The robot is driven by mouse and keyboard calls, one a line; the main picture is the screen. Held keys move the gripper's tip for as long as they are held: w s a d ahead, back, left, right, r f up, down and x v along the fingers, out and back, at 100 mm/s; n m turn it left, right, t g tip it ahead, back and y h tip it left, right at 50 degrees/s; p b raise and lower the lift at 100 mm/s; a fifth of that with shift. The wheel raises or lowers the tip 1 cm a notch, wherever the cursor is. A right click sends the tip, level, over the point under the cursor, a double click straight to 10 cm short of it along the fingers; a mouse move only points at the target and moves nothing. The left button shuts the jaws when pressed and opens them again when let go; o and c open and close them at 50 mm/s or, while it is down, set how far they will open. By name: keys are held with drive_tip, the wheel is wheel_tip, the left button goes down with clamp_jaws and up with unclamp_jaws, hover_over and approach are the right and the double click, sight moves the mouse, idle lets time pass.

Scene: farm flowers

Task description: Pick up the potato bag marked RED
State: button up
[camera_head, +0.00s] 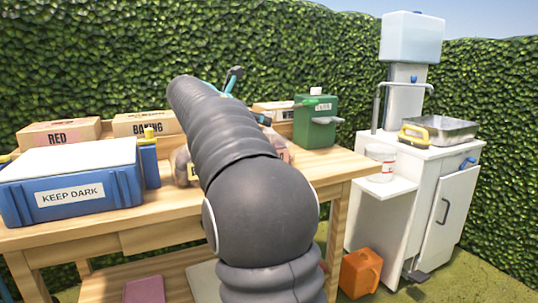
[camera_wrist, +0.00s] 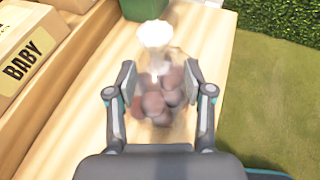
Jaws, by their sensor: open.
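In the wrist view my gripper (camera_wrist: 160,76) is open, with one finger on each side of a bag of reddish-brown potatoes (camera_wrist: 158,103). The bag has a pale gathered top and stands near the table's edge. I cannot tell whether the fingers touch it, and no label on it is readable there. In the head view my arm hides most of the gripper. A reddish bag (camera_head: 283,152) shows partly to the right of my arm, and another potato bag (camera_head: 182,167) shows partly to its left. A cardboard box marked RED (camera_head: 60,132) stands at the back left.
A box marked BAKING (camera_head: 143,123) stands beside it; a box marked BABY (camera_wrist: 30,55) shows in the wrist view. A blue KEEP DARK crate (camera_head: 70,186) fills the table's left. A green container (camera_head: 316,122) stands at the back right. A white sink cabinet (camera_head: 425,195) stands further right.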

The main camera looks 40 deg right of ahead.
sight(268, 136)
drive_tip(key=shift+r+b+x, duration=0.2)
drive_tip(key=shift+b+x, duration=0.1)
drive_tip(key=shift+x, duration=2.4)
drive_tip(key=shift+w, duration=0.2)
clamp_jaws()
drive_tip(key=shift+r, duration=0.1)
